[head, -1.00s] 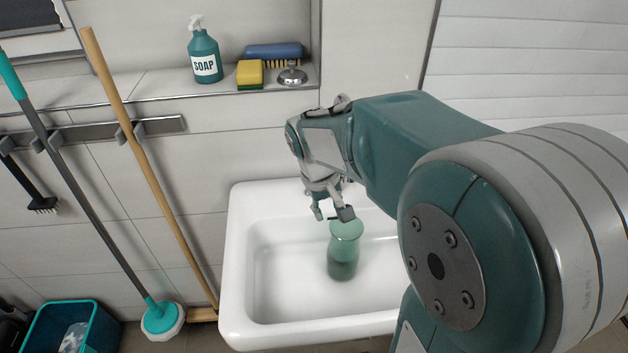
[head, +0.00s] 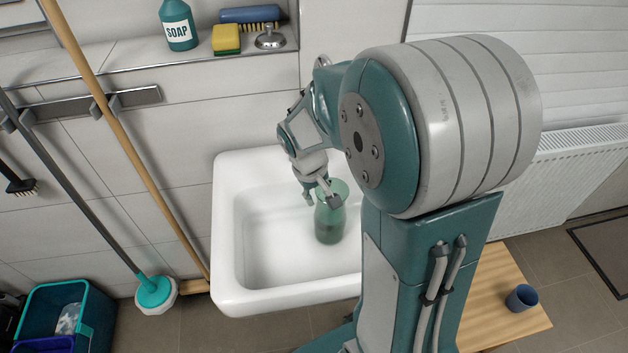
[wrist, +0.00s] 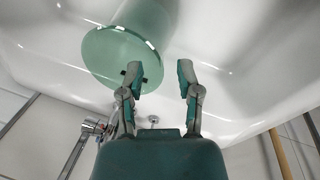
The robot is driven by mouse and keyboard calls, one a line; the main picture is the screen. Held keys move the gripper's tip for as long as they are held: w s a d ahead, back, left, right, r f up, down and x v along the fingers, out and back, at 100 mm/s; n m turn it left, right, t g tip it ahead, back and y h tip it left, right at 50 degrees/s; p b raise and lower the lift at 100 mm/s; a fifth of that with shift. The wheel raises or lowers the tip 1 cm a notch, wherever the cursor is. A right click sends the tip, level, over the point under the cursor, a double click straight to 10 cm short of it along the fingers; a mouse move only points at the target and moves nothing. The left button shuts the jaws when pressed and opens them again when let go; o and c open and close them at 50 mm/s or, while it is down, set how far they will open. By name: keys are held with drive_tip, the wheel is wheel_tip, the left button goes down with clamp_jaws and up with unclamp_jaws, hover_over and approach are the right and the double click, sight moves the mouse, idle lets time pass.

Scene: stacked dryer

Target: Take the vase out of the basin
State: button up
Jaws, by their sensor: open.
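The vase (head: 329,225) is green translucent glass and stands in the white basin (head: 228,285). My gripper (head: 322,199) is open at the vase's upper part in the head view. In the wrist view my gripper (wrist: 160,76) shows two spread fingers with nothing between the tips. The vase (wrist: 122,52) is to the left there, its round mouth facing the camera. The left finger overlaps the mouth's lower right edge; I cannot tell whether they touch. My arm hides the basin's right side in the head view.
A chrome tap (wrist: 91,127) shows in the wrist view. A soap bottle (head: 178,27), sponge (head: 226,39) and brush (head: 249,15) are on the ledge above. A wooden pole (head: 125,140) leans left of the basin. A blue cup (head: 521,297) stands on a wooden surface (head: 490,320).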

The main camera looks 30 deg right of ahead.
sight(330, 214)
drive_tip(key=shift+d+f, duration=0.2)
drive_tip(key=shift+f, duration=1)
clamp_jaws()
drive_tip(key=shift+s, duration=0.1)
